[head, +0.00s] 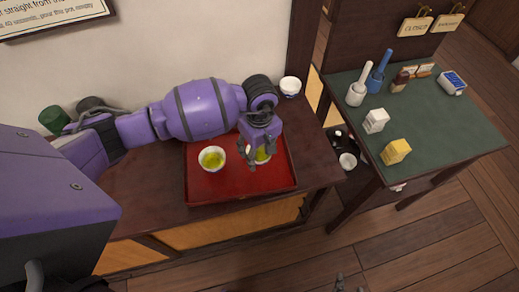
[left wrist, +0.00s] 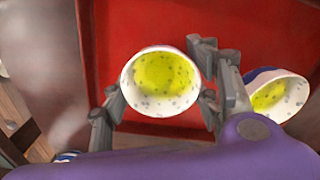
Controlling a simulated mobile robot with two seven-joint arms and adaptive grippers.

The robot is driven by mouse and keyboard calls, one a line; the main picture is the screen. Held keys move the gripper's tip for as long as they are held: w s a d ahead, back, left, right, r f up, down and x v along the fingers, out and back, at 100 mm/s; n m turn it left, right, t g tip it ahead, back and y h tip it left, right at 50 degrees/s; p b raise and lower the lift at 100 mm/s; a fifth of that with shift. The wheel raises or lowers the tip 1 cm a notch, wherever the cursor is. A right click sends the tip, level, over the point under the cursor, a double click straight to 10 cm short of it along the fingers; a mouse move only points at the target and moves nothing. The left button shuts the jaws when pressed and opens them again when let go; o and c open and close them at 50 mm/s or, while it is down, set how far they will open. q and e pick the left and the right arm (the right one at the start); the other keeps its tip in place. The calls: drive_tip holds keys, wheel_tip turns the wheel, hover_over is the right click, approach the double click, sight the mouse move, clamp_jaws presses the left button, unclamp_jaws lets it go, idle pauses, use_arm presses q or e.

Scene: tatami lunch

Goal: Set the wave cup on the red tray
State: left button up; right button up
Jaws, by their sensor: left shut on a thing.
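My left gripper (head: 256,158) is shut on a small white cup (left wrist: 160,82) of yellow-green tea, with a finger on either side in the left wrist view. The cup's outer pattern is hidden, so I cannot tell from it whether this is the wave cup. The held cup looks upright over the right part of the red tray (head: 225,190); I cannot tell whether its base touches. A second tea cup (head: 212,158) stands on the tray to its left, with blue outside in the left wrist view (left wrist: 276,96). Grey tips, probably my right gripper (head: 349,284), show at the bottom edge.
A white cup (head: 290,87) stands at the back right of the dark counter (head: 150,205). A green-topped table (head: 440,125) to the right holds pestle-like tools, a white box (head: 375,121) and a yellow box (head: 395,151). The tray's front is bare.

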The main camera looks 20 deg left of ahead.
sight(260, 157)
use_arm(q)
drive_tip(key=shift+r, duration=0.1)
drive_tip(key=shift+f, duration=0.2)
drive_tip(key=o, duration=1.3)
wheel_tip(260, 157, up, 13)
drive_tip(key=shift+f, duration=0.2)
